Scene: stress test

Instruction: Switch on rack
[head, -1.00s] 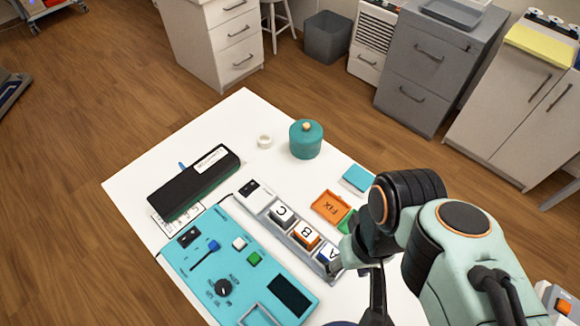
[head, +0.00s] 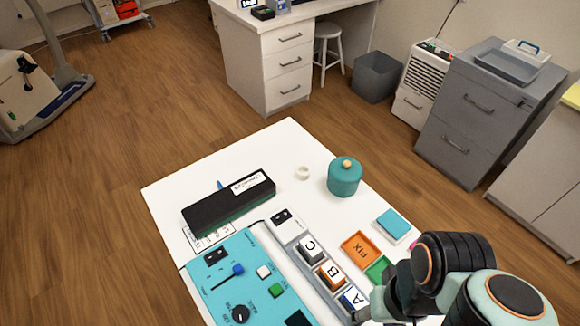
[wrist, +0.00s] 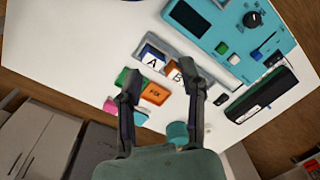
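The rack (head: 291,231) is a long grey tray holding three lettered blocks in a row: C (head: 308,249), B (head: 331,275) and A (head: 353,300). A small black switch (head: 281,215) sits at its far end, beyond C; its on or off state is too small to tell. My gripper (wrist: 160,70) is open, with its two fingers apart and nothing held between them. In the head view it is mostly hidden by my arm, near the A end of the rack. In the wrist view A (wrist: 152,60) and B (wrist: 175,72) show beyond the fingers.
A teal panel (head: 238,258) with a blue lever, knob and another black switch lies beside the rack. A black box (head: 228,204) and a teal lidded pot (head: 345,178) stand farther back. Orange FIX (head: 360,248) and green trays lie right of the rack.

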